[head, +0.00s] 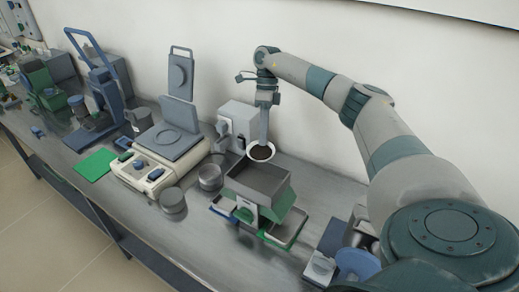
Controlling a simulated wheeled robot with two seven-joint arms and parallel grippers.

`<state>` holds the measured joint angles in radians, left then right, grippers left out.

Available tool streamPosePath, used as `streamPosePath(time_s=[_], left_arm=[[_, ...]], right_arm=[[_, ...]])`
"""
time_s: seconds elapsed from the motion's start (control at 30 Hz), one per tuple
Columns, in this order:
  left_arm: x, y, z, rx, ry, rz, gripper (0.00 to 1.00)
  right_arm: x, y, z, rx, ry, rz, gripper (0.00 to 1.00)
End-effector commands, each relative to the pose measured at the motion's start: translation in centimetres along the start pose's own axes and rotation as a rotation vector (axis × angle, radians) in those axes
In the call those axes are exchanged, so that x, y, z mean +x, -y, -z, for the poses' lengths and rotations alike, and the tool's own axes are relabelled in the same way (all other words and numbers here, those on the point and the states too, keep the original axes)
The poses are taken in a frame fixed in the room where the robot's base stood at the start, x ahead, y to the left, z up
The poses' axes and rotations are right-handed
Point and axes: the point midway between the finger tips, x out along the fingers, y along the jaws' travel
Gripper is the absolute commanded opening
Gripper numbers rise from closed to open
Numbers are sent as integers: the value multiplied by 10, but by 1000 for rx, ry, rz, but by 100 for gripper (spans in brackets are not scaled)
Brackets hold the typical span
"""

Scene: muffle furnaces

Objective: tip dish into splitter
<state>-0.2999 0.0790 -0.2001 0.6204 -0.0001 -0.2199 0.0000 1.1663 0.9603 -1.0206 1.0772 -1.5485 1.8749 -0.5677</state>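A small white dish (252,154) with dark material in it is at the middle of the head view. My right gripper (264,138) reaches down from above and is shut on the dish's far rim. The dish is just above and behind the splitter (264,182), which has a grey open hopper on a green body. The dish looks close to level, and its dark contents show inside. The hopper's inside looks grey and I see no dark material in it. Trays (289,232) sit at the splitter's foot. My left gripper is not in view.
A beige balance (158,165) with a raised grey plate stands left of the splitter. Grey round tins (173,201) stand between them. A white box (236,117) is behind, against the wall. A green mat (96,164) lies farther left. A blue round item (357,262) is at front right.

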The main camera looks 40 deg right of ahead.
Motion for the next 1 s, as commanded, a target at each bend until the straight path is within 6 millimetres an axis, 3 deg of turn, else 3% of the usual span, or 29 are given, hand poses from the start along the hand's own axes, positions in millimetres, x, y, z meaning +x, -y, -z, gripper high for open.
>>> streamPosePath(time_s=[1.0], left_arm=[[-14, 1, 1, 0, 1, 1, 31]], right_arm=[[-15, -14, 1, 2, -5, 193, 0]])
